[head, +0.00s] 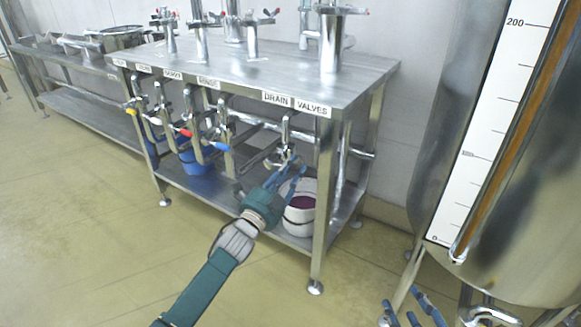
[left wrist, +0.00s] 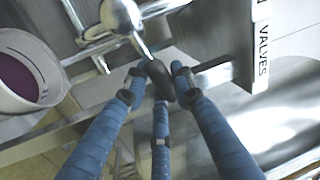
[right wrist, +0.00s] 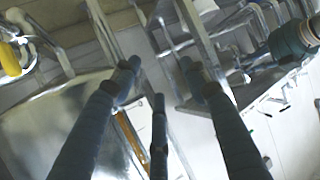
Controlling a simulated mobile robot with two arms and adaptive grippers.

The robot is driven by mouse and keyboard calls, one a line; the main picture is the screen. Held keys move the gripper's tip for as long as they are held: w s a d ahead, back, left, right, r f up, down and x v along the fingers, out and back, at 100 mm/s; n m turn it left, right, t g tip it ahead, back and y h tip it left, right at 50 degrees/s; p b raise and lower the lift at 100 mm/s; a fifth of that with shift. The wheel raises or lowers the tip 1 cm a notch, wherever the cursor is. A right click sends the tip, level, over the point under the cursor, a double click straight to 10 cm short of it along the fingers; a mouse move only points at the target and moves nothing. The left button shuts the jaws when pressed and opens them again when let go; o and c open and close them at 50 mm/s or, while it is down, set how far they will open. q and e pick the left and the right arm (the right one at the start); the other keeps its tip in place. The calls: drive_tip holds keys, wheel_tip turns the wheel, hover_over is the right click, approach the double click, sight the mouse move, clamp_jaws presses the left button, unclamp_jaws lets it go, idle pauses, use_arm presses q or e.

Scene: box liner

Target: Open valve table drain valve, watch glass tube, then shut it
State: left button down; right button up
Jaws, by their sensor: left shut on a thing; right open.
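The drain valve (head: 285,157) hangs under the front corner of the steel valve table (head: 250,75), by the label "DRAIN VALVES" (head: 295,103). In the left wrist view its rounded metal body (left wrist: 122,17) has a thin lever with a dark grip (left wrist: 160,82). My left gripper (head: 290,172) is shut on this lever grip, its fingers around it. I cannot tell how far the valve is open. The glass tube (head: 508,130) runs up the tank beside a white scale and shows orange-brown along its visible length; its top is out of view. My right gripper (head: 415,305) is open and empty, low near the tank.
A white bucket (head: 310,188) with dark red liquid stands on the lower shelf below the drain valve. A blue bucket (head: 197,178) and several other coloured-handle valves are further left. The steel tank (head: 440,110) fills the right. The floor in front is clear.

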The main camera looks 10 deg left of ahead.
use_arm(q)
drive_tip(key=shift+d+f+m+h+b, duration=0.15)
drive_tip(key=shift+f+m+b, duration=0.25)
drive_tip(key=shift+m, duration=0.45)
drive_tip(key=shift+a+f+m+h+b, duration=0.1)
drive_tip(key=shift+f+m+h+b, duration=0.25)
drive_tip(key=shift+m, duration=0.5)
use_arm(e)
wheel_tip(320, 180, up, 9)
drive_tip(key=w+a+t+y, duration=0.1)
drive_tip(key=w+a+t, duration=0.1)
drive_tip(key=w+t, duration=0.1)
drive_tip(key=shift+t, duration=0.8)
use_arm(q)
drive_tip(key=c, duration=1.4)
unclamp_jaws()
drive_tip(key=shift+c, duration=0.2)
drive_tip(key=shift+f, duration=0.1)
drive_tip(key=shift+s, duration=0.15)
use_arm(e)
drive_tip(key=shift+d, duration=0.1)
use_arm(q)
drive_tip(key=v, duration=1.1)
drive_tip(key=shift+s, duration=0.4)
